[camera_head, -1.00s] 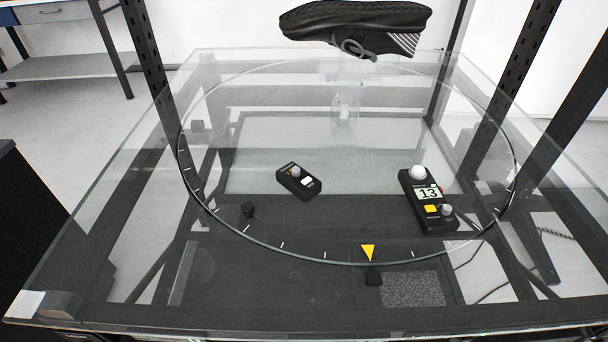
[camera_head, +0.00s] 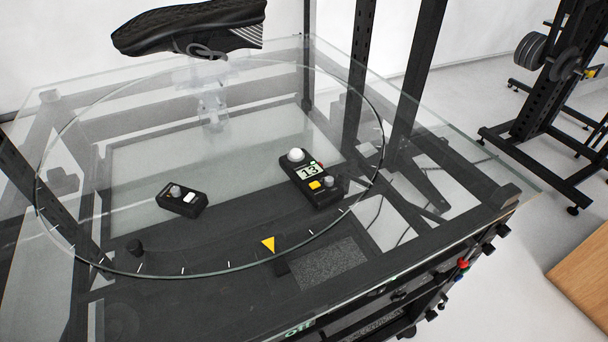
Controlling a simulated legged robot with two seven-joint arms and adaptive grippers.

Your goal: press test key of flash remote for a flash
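Two small black devices lie on the glass turntable (camera_head: 85,254). The right one (camera_head: 318,188) has a white dome, a lit display reading 13, a yellow key (camera_head: 314,185), a grey knob (camera_head: 328,181) and small red and green spots. The left one (camera_head: 181,205) is smaller, with a grey knob (camera_head: 176,190) and a white key (camera_head: 189,197). Their lettering is too small to read, so I cannot tell for certain which is the flash remote. Neither of my grippers shows in the view.
A black shoe (camera_head: 190,28) is held on a clear stand (camera_head: 213,108) at the back. A yellow pointer (camera_head: 269,244) marks the front rim. Dark uprights (camera_head: 358,75) rise behind. Knobs and a red button (camera_head: 463,264) line the front right edge. A weight rack (camera_head: 545,85) stands right.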

